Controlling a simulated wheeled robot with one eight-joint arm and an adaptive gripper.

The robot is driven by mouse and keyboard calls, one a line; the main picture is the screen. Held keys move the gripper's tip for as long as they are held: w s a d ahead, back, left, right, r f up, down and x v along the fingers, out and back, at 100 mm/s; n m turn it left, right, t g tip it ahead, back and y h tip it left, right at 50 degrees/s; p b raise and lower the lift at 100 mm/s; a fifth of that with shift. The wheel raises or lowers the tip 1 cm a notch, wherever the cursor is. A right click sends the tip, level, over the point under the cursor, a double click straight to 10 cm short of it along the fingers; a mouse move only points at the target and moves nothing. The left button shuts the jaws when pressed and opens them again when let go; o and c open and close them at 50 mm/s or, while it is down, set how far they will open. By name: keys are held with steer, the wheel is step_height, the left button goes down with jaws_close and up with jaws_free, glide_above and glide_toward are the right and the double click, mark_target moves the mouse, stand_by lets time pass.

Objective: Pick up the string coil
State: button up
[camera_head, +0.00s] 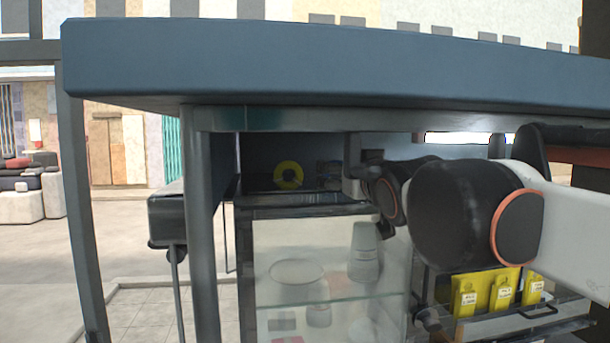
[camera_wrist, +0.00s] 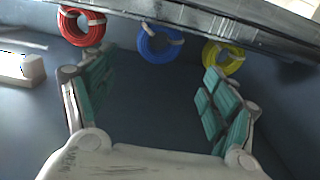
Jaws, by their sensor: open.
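Three string coils show in the wrist view: a red coil (camera_wrist: 82,27) at the upper left, a blue coil (camera_wrist: 145,46) in the middle and a yellow coil (camera_wrist: 209,52) at the right. Each has a pale band. They lie beyond the fingertips, near the wall. My gripper (camera_wrist: 158,68) is open, its teal-padded fingers spread wide with nothing between them. The blue coil appears between the fingers, farther off. In the head view a yellow coil (camera_head: 279,175) stands out in the dark space under the counter. My gripper is mostly hidden there by the arm.
A blue-grey counter top (camera_head: 330,65) runs above the arm. A glass case (camera_head: 262,250) with cups and a plate stands below. Yellow packets (camera_head: 502,295) sit on a rack at the lower right. A white block (camera_wrist: 18,70) is at the left in the wrist view.

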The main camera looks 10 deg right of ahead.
steer(key=shift+w+d+f, duration=0.1)
steer(key=shift+w+f, duration=0.1)
steer(key=shift+w, duration=1.05)
steer(key=shift+w+d+f, duration=0.1)
steer(key=shift+w+f, duration=0.05)
steer(key=shift+w, duration=1.15)
steer(key=shift+w+f, duration=0.2)
steer(key=shift+w, duration=1.6)
steer(key=c, duration=1)
